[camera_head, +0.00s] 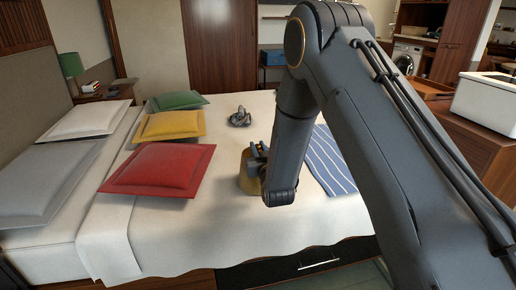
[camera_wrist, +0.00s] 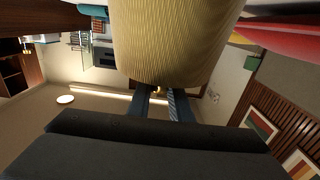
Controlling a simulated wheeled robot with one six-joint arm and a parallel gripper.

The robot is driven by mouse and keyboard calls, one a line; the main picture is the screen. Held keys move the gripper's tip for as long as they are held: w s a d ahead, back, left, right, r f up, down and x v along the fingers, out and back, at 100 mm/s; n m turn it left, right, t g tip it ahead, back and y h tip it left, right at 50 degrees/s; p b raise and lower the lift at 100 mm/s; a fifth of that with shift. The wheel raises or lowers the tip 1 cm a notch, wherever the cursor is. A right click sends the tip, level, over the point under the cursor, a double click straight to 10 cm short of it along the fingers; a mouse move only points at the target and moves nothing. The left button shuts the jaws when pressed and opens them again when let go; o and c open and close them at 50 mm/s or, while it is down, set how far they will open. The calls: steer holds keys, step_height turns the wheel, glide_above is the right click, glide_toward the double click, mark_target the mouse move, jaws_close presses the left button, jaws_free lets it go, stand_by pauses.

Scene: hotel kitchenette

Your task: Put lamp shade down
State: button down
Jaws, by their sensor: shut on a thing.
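The lamp shade (camera_head: 247,181) is a yellow-tan, ribbed shade over the white bed (camera_head: 210,235), right of the red pillow. In the head view my arm hides part of it, and I cannot tell whether its lower rim touches the bed. My gripper (camera_head: 257,158) is at the shade's upper part. In the wrist view the shade (camera_wrist: 175,45) fills the top middle, and my gripper's two fingers (camera_wrist: 161,103) are shut on its edge.
Red (camera_head: 158,170), yellow (camera_head: 169,126) and green (camera_head: 178,100) pillows lie left of the shade. A grey knotted object (camera_head: 240,117) lies behind it. A blue striped cloth (camera_head: 329,163) lies to the right. Bare bedding shows in front.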

steer(key=c, duration=1.6)
jaws_free()
steer(key=shift+s+r, duration=0.1)
steer(key=shift+r, duration=0.05)
steer(key=s+d+r+g+h, duration=0.1)
steer(key=s+d+g, duration=0.4)
steer(key=s, duration=0.9)
steer(key=s+d+r+m+g+h, duration=0.1)
steer(key=s+d+r+g, duration=0.3)
steer(key=s, duration=1.1)
steer(key=s+d+r+m+g+h, duration=0.1)
steer(key=s+d+r+g+h, duration=0.1)
steer(key=s+d+g, duration=0.6)
steer(key=shift+s+d+r+h, duration=0.1)
steer(key=shift+s+d, duration=0.3)
steer(key=shift+s, duration=0.75)
steer(key=shift+s+d+r+h, duration=0.1)
steer(key=shift+s+d, duration=0.25)
steer(key=shift+s, duration=0.75)
steer(key=shift+s+d+r+h, duration=0.1)
steer(key=shift+s+d, duration=0.3)
steer(key=shift+s, duration=0.75)
